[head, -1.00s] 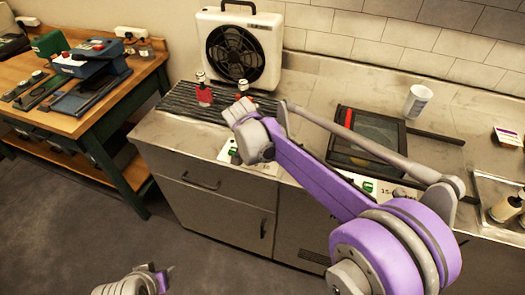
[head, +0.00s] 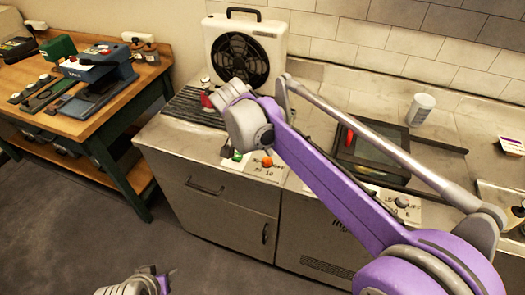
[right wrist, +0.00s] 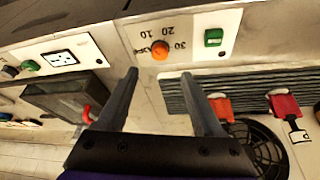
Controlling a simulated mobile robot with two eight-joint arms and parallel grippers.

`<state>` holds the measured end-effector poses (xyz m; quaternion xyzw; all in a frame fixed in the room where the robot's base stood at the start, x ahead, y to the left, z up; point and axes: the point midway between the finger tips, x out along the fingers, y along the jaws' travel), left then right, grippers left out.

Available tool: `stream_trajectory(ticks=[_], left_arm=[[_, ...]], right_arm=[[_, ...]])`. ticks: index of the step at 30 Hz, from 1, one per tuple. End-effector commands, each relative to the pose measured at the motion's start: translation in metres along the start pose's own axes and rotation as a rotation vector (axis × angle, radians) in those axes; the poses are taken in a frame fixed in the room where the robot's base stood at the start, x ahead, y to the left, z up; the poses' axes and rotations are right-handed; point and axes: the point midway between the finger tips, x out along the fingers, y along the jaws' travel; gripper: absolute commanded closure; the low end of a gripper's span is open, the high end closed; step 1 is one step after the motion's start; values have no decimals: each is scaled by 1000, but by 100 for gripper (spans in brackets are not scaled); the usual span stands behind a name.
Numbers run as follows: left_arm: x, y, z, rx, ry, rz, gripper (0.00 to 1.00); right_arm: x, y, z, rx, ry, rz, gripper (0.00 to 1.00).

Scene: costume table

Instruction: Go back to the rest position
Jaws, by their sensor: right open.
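My right arm (head: 320,165), purple and grey, reaches over the counter in the head view. Its wrist (head: 245,125) is over the counter's left part, and its fingers cannot be made out there. In the right wrist view my right gripper (right wrist: 160,76) is open, with nothing between its two dark fingers. The counter front with an orange knob (right wrist: 160,50) and a green switch (right wrist: 213,38) shows beyond the tips.
A second red item (right wrist: 285,105) shows in the right wrist view. A dark tray (head: 440,148) and white cup (head: 420,109) are right. The floor (head: 90,240) is clear.

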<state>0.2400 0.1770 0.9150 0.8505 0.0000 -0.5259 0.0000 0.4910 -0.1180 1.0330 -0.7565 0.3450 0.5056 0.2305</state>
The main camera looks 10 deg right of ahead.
Motion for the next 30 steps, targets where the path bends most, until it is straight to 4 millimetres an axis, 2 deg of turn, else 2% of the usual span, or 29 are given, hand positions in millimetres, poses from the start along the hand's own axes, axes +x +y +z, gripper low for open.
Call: stream_trajectory(ticks=[6, 21, 23, 26, 30], left_arm=[[-1, 0, -1, 0, 1, 0, 50], [-1, 0, -1, 0, 1, 0, 50], [-1, 0, -1, 0, 1, 0, 50], [-2, 0, -2, 0, 2, 0, 50], [-4, 0, -4, 0, 3, 0, 50]], right_arm=[[-14, 0, 0, 0, 0, 0, 32], [-14, 3, 0, -6, -2, -2, 32], [-14, 10, 2, -26, -7, -10, 32], [-13, 35, 9, -96, -23, -38, 32], [-7, 87, 32, -259, -43, -111, 32]])
